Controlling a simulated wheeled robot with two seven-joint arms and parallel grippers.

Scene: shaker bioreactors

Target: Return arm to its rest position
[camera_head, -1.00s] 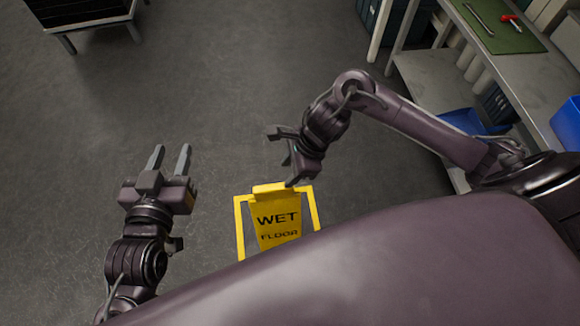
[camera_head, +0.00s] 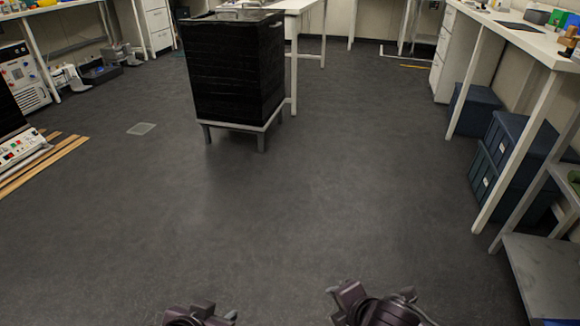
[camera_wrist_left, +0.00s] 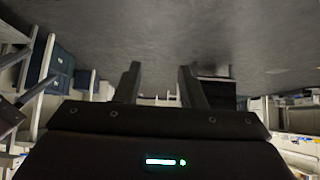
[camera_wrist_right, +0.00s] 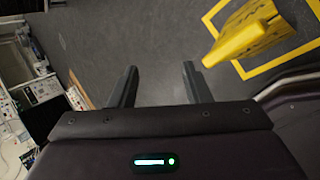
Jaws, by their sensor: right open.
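My left gripper (camera_head: 200,314) shows only in part at the bottom edge of the head view. In the left wrist view (camera_wrist_left: 159,68) its two fingers stand apart with nothing between them. Part of my right arm (camera_head: 378,308) shows at the bottom edge of the head view, right of the left one. In the right wrist view my right gripper (camera_wrist_right: 158,66) is open and empty above the grey floor. A yellow wet-floor sign (camera_wrist_right: 245,35) stands to the right of its fingers, apart from them.
A black cabinet on a light stand (camera_head: 238,75) stands ahead. Dark blue boxes (camera_head: 505,165) sit under the white bench (camera_head: 530,40) at right, beside a grey shelf (camera_head: 545,270). Wooden planks (camera_head: 42,162) lie at left. The middle floor is clear.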

